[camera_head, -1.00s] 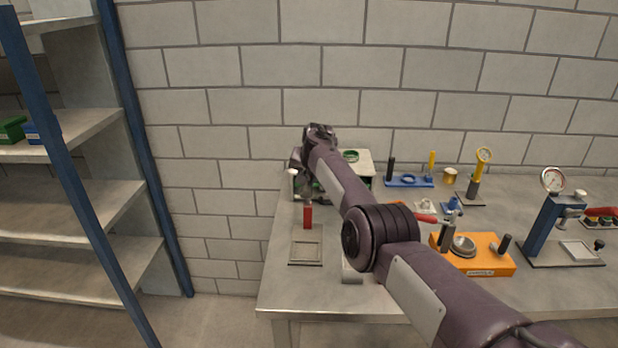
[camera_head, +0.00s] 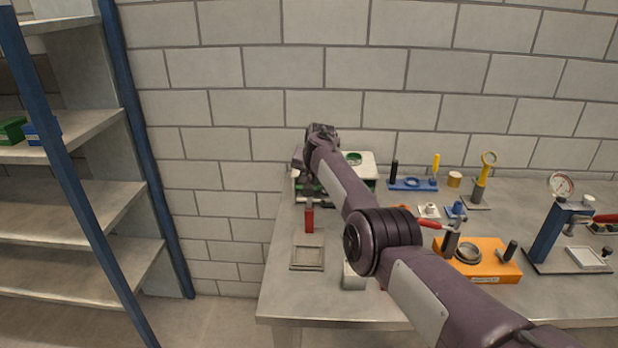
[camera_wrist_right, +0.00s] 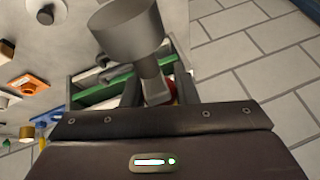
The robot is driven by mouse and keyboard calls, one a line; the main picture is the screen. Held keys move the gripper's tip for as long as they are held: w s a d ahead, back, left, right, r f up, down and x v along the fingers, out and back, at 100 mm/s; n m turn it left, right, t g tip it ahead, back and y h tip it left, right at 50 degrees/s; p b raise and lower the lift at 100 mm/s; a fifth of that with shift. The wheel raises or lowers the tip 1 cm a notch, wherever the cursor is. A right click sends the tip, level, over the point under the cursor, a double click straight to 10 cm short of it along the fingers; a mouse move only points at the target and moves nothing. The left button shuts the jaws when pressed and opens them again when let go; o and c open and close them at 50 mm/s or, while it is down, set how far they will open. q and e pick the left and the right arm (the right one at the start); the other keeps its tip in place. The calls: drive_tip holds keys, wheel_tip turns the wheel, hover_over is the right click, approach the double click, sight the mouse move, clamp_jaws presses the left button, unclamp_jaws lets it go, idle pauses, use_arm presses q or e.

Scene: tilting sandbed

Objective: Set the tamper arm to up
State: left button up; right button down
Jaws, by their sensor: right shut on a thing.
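My right gripper (camera_head: 309,198) reaches over the back left of the bench and points down at a device with a pale top and a green ring (camera_head: 353,158). A red upright part (camera_head: 309,220) shows just below the gripper. In the right wrist view, a grey cylinder on a stalk (camera_wrist_right: 128,28), which looks like the tamper arm, rises from between my fingers (camera_wrist_right: 155,95). The right gripper is shut on it, with a bit of red behind the stalk. My wrist hides much of the device in the head view. The left gripper is not in view.
A shallow square tray (camera_head: 307,258) and a metal block (camera_head: 354,278) lie at the front left. An orange station (camera_head: 487,268), a blue fixture (camera_head: 412,184) and a gauge stand (camera_head: 551,232) stand to the right. Shelves (camera_head: 75,185) are at the left.

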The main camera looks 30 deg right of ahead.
drive_tip(key=shift+f, duration=0.2)
idle(0.6)
drive_tip(key=c, duration=1.4)
unclamp_jaws()
drive_tip(key=shift+o, duration=1.2)
drive_tip(key=shift+w+f, duration=0.15)
drive_tip(key=shift+w, duration=0.05)
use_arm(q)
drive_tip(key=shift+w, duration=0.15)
use_arm(e)
drive_tip(key=shift+s+r, duration=0.1)
drive_tip(key=shift+r, duration=0.1)
drive_tip(key=shift+v, duration=0.75)
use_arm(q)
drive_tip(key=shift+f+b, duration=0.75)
use_arm(e)
drive_tip(key=shift+v, duration=3)
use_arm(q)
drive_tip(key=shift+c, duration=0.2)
use_arm(e)
drive_tip(key=shift+d, duration=0.1)
